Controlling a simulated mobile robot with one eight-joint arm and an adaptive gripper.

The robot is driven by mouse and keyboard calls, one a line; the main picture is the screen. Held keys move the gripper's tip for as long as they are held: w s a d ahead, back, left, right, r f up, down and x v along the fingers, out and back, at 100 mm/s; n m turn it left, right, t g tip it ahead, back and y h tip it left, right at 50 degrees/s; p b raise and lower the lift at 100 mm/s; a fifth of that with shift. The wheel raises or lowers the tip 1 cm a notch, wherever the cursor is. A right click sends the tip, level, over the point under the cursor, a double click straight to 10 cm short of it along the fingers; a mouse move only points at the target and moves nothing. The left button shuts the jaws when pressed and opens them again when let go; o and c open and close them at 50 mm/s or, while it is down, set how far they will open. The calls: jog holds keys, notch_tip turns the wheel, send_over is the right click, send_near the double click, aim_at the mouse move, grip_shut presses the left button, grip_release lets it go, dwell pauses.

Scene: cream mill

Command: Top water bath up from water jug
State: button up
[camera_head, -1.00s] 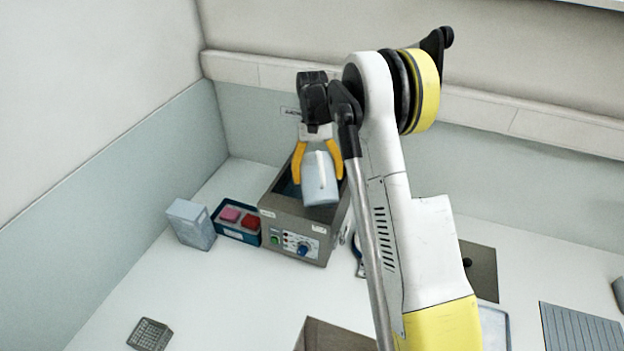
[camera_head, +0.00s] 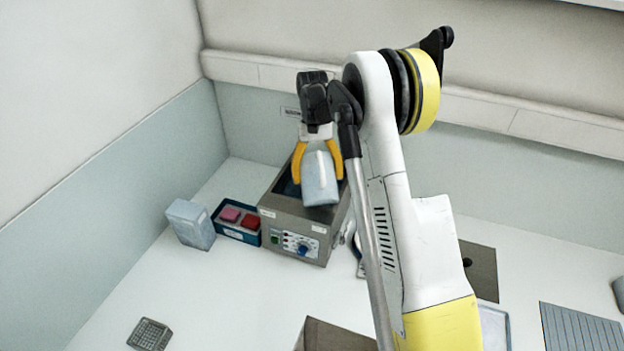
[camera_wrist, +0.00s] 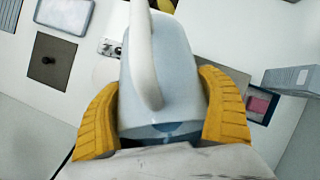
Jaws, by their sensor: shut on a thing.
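My gripper (camera_head: 319,164) has its yellow fingers shut on the pale blue-white water jug (camera_head: 320,184), and the wrist view shows a finger on either side of the jug (camera_wrist: 163,75) with its handle toward the camera. The jug is held over the water bath (camera_head: 289,226), a grey metal box with a dark open top and a front panel with a blue knob. The jug looks tilted in the head view. The jug hides part of the bath's opening, and I cannot see water flowing or the water level.
Left of the bath stand a dark blue tray (camera_head: 222,231) with pink and red blocks and a pale blue box (camera_head: 190,224). A small grey rack (camera_head: 150,334) lies at the front left. A dark plate (camera_head: 482,272) and ribbed grey mat (camera_head: 582,329) lie right. The left-front counter is mostly clear.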

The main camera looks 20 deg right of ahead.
aim_at(321, 169)
jog(key=shift+r, duration=0.15)
dwell(0.4)
jog(key=t, duration=0.1)
jog(key=s+r+t+h, duration=0.1)
jog(key=t, duration=0.1)
jog(key=r+t, duration=0.1)
jog(key=t, duration=0.1)
jog(key=shift+s+a+h, duration=0.25)
jog(key=shift+s+h, duration=0.05)
jog(key=shift+s, duration=0.05)
jog(key=shift+s+r+t+h, duration=0.2)
jog(key=shift+r+t+h, duration=0.15)
jog(key=shift+t, duration=0.75)
jog(key=t, duration=0.1)
jog(key=r+t+b, duration=0.1)
jog(key=s+t+h, duration=0.1)
jog(key=shift+a+r+t+b, duration=0.2)
jog(key=shift+r+t+b, duration=0.1)
jog(key=shift+b, duration=0.1)
jog(key=shift+r+t, duration=0.25)
jog(key=shift+t, duration=0.15)
jog(key=shift+w, duration=0.1)
jog(key=shift+f, duration=0.1)
